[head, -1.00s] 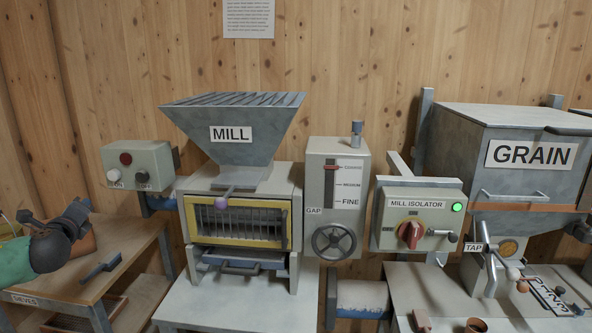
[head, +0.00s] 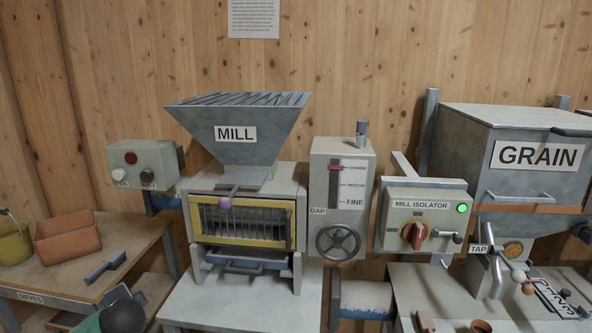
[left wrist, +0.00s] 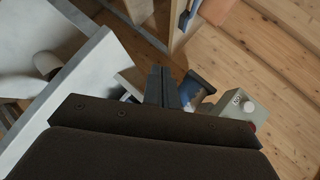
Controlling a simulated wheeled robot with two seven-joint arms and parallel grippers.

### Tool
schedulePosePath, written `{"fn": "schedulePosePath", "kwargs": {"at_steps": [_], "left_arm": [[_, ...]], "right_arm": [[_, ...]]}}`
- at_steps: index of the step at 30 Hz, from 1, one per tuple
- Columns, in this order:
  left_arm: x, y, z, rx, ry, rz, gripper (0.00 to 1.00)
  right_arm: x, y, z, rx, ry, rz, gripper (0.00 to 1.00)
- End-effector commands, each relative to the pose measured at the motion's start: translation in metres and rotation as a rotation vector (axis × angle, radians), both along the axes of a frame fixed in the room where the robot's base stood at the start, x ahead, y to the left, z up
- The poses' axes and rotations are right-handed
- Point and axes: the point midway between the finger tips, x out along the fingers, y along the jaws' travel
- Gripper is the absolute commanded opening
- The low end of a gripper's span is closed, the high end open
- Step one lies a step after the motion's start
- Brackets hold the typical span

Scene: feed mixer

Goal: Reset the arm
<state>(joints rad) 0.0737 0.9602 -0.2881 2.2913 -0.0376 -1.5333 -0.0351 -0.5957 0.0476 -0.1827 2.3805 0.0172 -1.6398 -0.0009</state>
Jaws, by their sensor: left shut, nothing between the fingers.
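My left gripper (left wrist: 163,88) shows in the left wrist view with its two dark fingers together and nothing between them. My right gripper is in neither view.
The mill (head: 238,150), mill isolator (head: 422,220) and grain bin (head: 520,160) stand to the right.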

Motion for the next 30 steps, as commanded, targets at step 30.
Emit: {"fn": "schedulePosePath", "kwargs": {"at_steps": [30], "left_arm": [[-0.212,-0.240,-0.226,-0.756,0.404,0.204,0.00]], "right_arm": [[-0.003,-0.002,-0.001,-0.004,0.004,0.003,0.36]]}}
